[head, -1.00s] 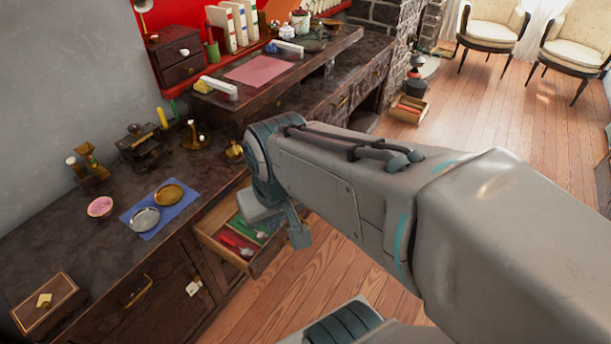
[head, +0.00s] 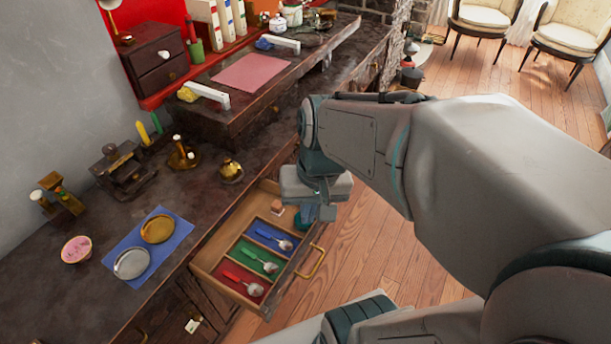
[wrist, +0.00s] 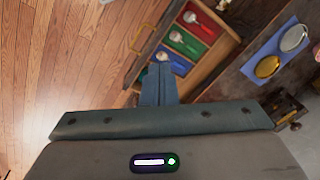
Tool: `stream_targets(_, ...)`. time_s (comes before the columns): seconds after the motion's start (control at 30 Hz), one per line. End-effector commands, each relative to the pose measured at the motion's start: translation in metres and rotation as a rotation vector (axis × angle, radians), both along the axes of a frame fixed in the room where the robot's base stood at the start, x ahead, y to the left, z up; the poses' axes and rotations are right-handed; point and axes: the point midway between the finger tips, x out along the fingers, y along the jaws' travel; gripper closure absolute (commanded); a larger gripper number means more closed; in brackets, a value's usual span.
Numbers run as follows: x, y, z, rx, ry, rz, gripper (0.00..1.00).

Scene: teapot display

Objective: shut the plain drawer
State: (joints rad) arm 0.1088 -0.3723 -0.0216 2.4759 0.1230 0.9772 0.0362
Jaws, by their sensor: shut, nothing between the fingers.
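An open wooden drawer (head: 213,262) sticks out from the dark cabinet in the head view, with a brass handle (head: 312,262) on its front. It holds blue, green and red compartments with cutlery and a small pinkish block at its far end. The drawer also shows at the top of the wrist view (wrist: 205,73). My gripper (head: 318,213) is over the drawer's far right end, its fingers shut and empty. In the wrist view its fingertips (wrist: 160,68) overlap the drawer's edge near the blue compartment. I cannot tell whether they touch it.
The dark counter (head: 75,310) carries a blue cloth (head: 183,237) with two round dishes, a pink bowl (head: 76,249) and brass pieces. A raised shelf with a pink mat (head: 252,72) stands behind. Wooden floor (head: 375,250) lies free in front of the drawer.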

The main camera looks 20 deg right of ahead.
Motion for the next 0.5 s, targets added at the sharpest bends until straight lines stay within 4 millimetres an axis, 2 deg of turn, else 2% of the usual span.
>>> stream_targets(0.03, -0.001, -0.006, -0.036, 0.059, 0.078, -0.092, 1.0)
stream_targets(0.1, -0.002, -0.011, -0.065, 0.159, 0.177, -0.224, 1.0)
stream_targets(0.37, 0.012, -0.037, -0.153, 0.596, 0.471, -0.71, 1.0)
stream_targets(0.5, 0.028, -0.063, -0.196, 0.867, 0.567, -0.953, 1.0)
